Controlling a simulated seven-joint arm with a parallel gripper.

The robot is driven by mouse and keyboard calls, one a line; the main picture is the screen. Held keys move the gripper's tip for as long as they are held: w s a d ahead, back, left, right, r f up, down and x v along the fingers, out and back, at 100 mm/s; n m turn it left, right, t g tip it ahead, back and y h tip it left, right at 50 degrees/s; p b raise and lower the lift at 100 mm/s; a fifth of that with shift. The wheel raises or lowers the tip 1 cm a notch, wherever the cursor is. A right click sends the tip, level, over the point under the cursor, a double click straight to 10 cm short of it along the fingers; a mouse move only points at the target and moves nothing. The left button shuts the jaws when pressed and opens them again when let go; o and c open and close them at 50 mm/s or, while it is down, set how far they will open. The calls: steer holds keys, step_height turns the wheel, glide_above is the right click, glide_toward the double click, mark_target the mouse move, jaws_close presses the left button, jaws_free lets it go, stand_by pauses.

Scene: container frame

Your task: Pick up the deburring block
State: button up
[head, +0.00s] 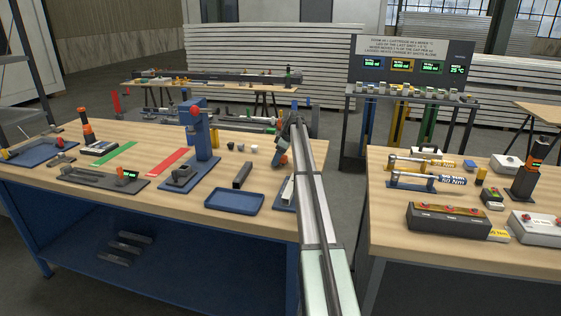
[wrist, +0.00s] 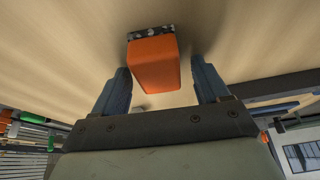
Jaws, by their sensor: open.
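The deburring block is an orange block (wrist: 153,68) with a dark, speckled strip along its far end, seen in the wrist view. It lies on the light wooden table top between and slightly beyond my two blue fingers. My gripper (wrist: 162,78) is open, with a finger on each side of the block and a visible gap to it. In the head view, my gripper (head: 279,153) is low over the right end of the left bench, and a bit of the orange block (head: 283,160) shows beside it. My arm and gripper hide most of the block there.
A blue tray (head: 234,201) and a dark bar (head: 242,175) lie left of my arm. A blue press (head: 200,130) stands farther left. Small pieces (head: 255,149) sit near my gripper. A second bench (head: 400,225) with tools is to the right, across a gap.

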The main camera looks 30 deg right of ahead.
steer(key=c, duration=1.1)
steer(key=shift+r, duration=0.15)
